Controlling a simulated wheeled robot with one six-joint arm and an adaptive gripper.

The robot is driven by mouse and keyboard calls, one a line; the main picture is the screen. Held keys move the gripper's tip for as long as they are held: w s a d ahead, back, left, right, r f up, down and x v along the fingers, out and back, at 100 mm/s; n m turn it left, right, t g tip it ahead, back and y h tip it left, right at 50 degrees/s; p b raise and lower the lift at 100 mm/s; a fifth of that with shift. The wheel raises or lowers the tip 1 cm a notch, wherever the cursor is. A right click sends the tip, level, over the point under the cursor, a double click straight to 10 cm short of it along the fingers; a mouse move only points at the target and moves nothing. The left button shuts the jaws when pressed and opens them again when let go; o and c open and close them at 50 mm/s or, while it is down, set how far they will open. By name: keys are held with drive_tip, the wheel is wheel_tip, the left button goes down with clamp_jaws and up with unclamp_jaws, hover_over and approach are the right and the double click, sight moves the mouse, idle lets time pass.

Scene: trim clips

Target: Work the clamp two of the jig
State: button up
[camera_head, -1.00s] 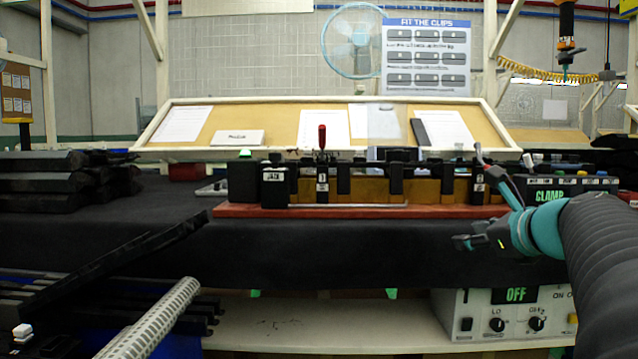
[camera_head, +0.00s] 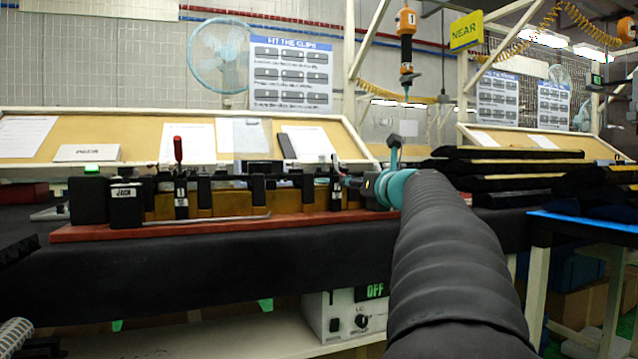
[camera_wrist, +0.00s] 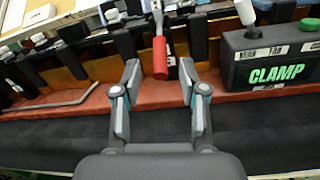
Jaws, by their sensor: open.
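Clamp two (camera_head: 336,190) is at the right end of the jig (camera_head: 225,203), with a dark upright lever. In the wrist view its red handle (camera_wrist: 160,58) hangs down toward me, between my open fingertips and apart from both. My gripper (camera_wrist: 158,68) is empty; in the head view it (camera_head: 374,186) is beside the jig's right end, its fingers mostly hidden by my wrist. Clamp one, with its red handle (camera_head: 178,150) upright, is toward the jig's left. The jig's base is a reddish board (camera_head: 150,229).
A black box marked CLAMP (camera_wrist: 278,62) with a white-topped lever is close right of my gripper. A bent metal rod (camera_head: 205,219) lies along the jig's front. The dark bench front (camera_head: 200,265) is clear. Stacked black parts (camera_head: 510,165) lie at the right.

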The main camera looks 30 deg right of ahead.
drive_tip(key=shift+w+d, duration=0.2)
drive_tip(key=shift+w, duration=0.95)
drive_tip(key=shift+w+d, duration=0.15)
drive_tip(key=shift+w, duration=0.95)
clamp_jaws()
